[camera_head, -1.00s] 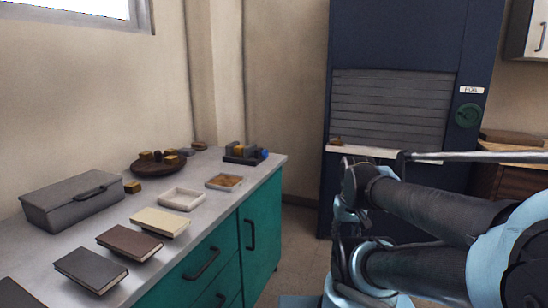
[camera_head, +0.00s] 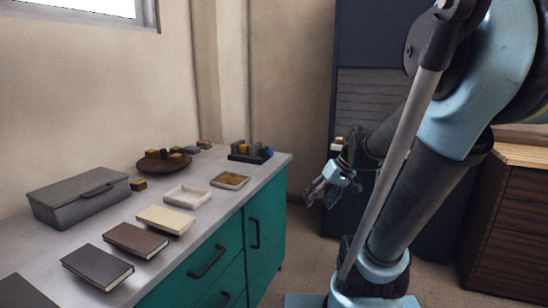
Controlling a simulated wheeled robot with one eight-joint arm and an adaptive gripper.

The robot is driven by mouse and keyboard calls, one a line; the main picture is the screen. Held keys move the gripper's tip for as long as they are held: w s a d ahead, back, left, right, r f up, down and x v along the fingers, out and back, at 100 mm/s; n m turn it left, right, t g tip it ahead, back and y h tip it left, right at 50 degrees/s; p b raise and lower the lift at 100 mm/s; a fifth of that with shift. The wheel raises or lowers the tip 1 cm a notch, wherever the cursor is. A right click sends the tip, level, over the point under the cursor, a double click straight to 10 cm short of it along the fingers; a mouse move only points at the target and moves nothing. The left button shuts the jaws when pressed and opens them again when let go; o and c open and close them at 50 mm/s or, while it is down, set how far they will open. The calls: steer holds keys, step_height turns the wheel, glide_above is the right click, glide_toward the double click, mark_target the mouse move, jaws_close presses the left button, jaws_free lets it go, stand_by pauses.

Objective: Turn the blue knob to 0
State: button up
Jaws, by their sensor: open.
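A small blue knob (camera_head: 268,152) shows at the right end of a dark block-like device (camera_head: 247,153) at the far right corner of the grey counter. Its markings are too small to read. My gripper (camera_head: 318,190) is open and empty. It hangs in the air to the right of the counter's end, apart from the knob and a little lower in the picture.
The grey counter (camera_head: 90,235) bears a grey lidded box (camera_head: 80,195), several books, two shallow trays and a round dark board (camera_head: 163,163) with small blocks. Teal drawers are below it. A dark blue cabinet (camera_head: 375,50) stands behind my arm. A wooden drawer unit (camera_head: 505,220) is at right.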

steer(key=w+a+r+n+y, duration=0.1)
steer(key=w+a+r+y, duration=0.1)
steer(key=w, duration=0.3)
steer(key=w+a+r+n+y, duration=0.1)
steer(key=w+a+n+y, duration=0.1)
steer(key=w, duration=0.4)
steer(key=n+t+y, duration=0.4)
steer(key=n+y, duration=0.2)
steer(key=y, duration=0.2)
glide_toward(269, 152)
steer(key=d+f, duration=0.1)
steer(key=d, duration=0.8)
steer(key=x, duration=1.6)
steer(key=shift+s+a+f, duration=0.25)
steer(key=shift+a, duration=0.3)
steer(key=c, duration=1.1)
